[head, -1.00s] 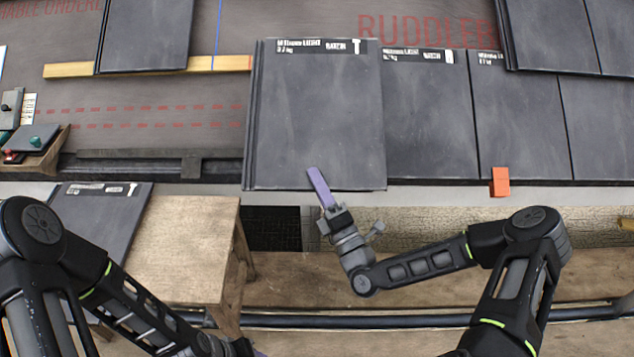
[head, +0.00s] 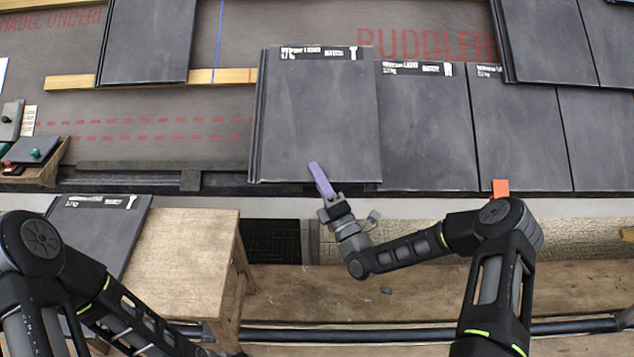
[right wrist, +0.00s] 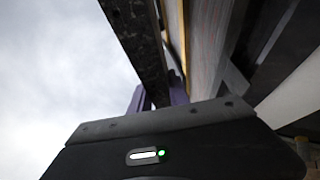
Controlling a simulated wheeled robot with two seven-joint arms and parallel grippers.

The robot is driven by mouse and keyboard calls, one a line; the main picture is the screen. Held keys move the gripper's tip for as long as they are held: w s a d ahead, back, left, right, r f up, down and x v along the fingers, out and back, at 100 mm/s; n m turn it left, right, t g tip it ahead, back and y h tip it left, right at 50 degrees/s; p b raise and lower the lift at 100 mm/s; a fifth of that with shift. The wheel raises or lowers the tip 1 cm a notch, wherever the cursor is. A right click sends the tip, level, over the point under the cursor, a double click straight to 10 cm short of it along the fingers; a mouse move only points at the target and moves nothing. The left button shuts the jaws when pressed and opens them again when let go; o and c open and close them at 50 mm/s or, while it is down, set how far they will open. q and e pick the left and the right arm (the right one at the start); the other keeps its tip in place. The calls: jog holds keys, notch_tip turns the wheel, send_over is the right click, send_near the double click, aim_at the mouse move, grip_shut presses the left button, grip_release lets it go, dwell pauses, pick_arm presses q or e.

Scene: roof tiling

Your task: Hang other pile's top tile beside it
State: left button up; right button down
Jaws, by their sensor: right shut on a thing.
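A dark grey tile (head: 318,120) with a white-printed label lies over the roof slope, left of the hung tiles. My right gripper (head: 320,180) is shut on its lower edge, with one purple finger on its upper face. In the right wrist view, the purple fingers (right wrist: 155,97) straddle the tile's dark edge (right wrist: 138,40). The tile's right edge meets the adjacent hung tile (head: 425,130) in the head view; I cannot tell whether they touch. Another tile (head: 95,235) lies on the wooden bench at left. My left arm is at lower left; its gripper is out of view.
The wooden bench (head: 190,255) has clear space right of its tile. A yellow batten (head: 225,76) crosses the bare underlay left of the held tile. An orange block (head: 501,188) sits at the lower edge of the hung tiles. A tool tray (head: 40,165) stands at far left.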

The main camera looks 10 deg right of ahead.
jog(key=shift+w+d+f, duration=0.1)
jog(key=shift+w+f, duration=0.05)
jog(key=shift+w, duration=0.35)
jog(key=shift+w+d+f, duration=0.1)
jog(key=shift+w, duration=0.4)
jog(key=shift+w+d+f+b, duration=0.15)
jog(key=shift+w+f+b, duration=0.35)
jog(key=shift+f+b, duration=0.35)
jog(key=shift+w+d+f+b, duration=0.1)
jog(key=shift+w+f+b, duration=0.5)
jog(key=shift+b, duration=0.3)
jog(key=shift+w+d+f+b, duration=0.15)
jog(key=shift+w+f+b, duration=0.25)
jog(key=shift+f+b, duration=0.45)
jog(key=shift+s+r, duration=0.1)
jog(key=shift+r, duration=0.05)
jog(key=shift+f, duration=0.2)
jog(key=c, duration=1.2)
grip_release()
jog(key=shift+o, duration=0.2)
jog(key=b+v, duration=0.3)
jog(key=v, duration=0.4)
jog(key=shift+s+f, duration=0.15)
jog(key=shift+s, duration=0.2)
